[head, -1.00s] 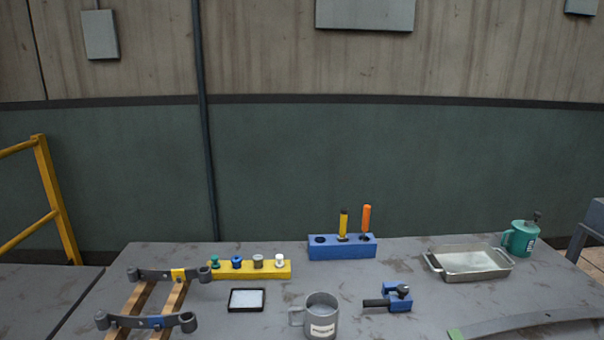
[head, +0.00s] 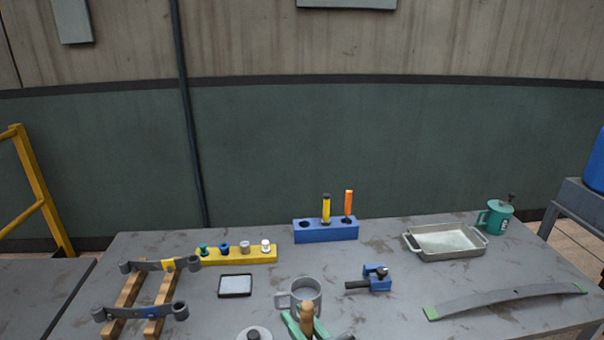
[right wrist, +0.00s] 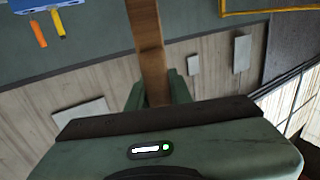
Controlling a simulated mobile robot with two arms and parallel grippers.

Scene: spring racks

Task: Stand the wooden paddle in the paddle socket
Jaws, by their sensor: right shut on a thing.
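The wooden paddle (right wrist: 146,35) is held in my right gripper (right wrist: 152,95), whose green fingers are shut on it in the right wrist view. In the head view the brown end of the paddle (head: 307,314) shows at the bottom edge between the green fingers of my right gripper (head: 306,328), in front of the grey mug. The rest of the paddle is hidden there. A blue block (head: 325,235) at the back of the table has round holes; a yellow and an orange handle stand in it, and its left hole is empty. My left gripper is out of view.
A grey mug (head: 305,292) is close behind my right gripper. A black-rimmed pad (head: 235,285), a blue clamp (head: 378,279), a yellow rack (head: 236,257) and a metal tray (head: 444,253) are around it. A leaf spring (head: 505,298) lies at right. The table between mug and blue block is clear.

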